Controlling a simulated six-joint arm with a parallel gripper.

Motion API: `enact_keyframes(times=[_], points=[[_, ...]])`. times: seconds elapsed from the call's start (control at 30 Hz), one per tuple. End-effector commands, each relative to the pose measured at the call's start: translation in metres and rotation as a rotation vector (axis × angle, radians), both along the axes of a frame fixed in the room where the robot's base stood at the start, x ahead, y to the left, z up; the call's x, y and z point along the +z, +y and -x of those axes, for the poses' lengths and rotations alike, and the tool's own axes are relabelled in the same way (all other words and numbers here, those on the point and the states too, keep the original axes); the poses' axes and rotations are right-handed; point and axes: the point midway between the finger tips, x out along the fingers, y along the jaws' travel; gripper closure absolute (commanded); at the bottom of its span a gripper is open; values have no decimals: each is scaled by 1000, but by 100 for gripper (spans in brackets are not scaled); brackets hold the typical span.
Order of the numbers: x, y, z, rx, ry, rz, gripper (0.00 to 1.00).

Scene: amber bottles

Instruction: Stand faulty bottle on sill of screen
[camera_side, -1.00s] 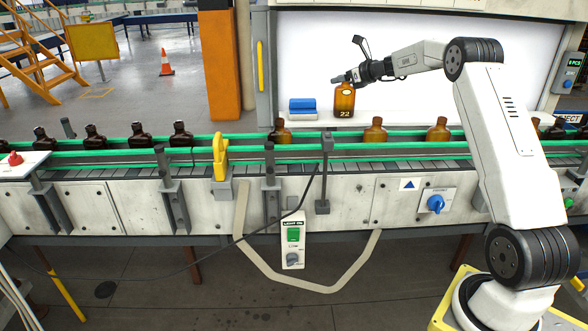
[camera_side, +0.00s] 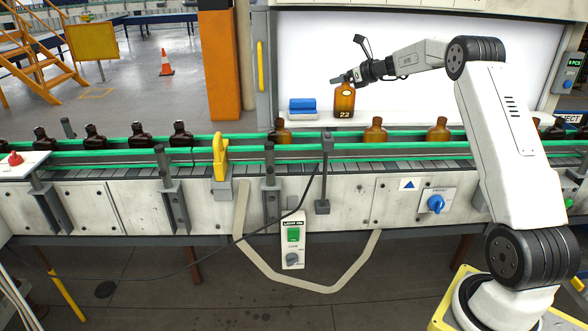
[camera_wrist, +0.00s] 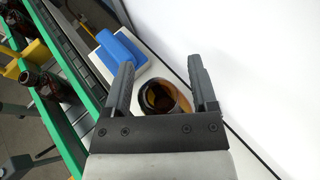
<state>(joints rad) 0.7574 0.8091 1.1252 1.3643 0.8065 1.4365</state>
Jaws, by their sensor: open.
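The amber bottle marked 22 (camera_side: 344,102) stands upright on the white sill (camera_side: 385,117) in front of the bright screen (camera_side: 310,60). My gripper (camera_side: 343,79) is at the bottle's top in the side view. In the wrist view my gripper (camera_wrist: 161,72) is open, one finger on each side of the bottle (camera_wrist: 178,88), looking down at its round mouth. A gap shows between the fingers and the neck. Any fault in the glass cannot be made out.
A blue block on a pale base (camera_side: 302,105) sits on the sill left of the bottle. Several amber bottles (camera_side: 375,130) stand on the conveyor between green rails (camera_side: 235,141) in front. Sill to the right of bottle 22 is free.

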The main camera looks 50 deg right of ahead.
Motion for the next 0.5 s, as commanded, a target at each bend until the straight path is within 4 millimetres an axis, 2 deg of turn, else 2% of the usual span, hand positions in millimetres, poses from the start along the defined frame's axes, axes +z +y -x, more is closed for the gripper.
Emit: enact_keyframes(times=[0.27, 0.5], points=[[12, -4, 26, -2, -1, 1, 26], [27, -8, 62, -3, -1, 1, 26]])
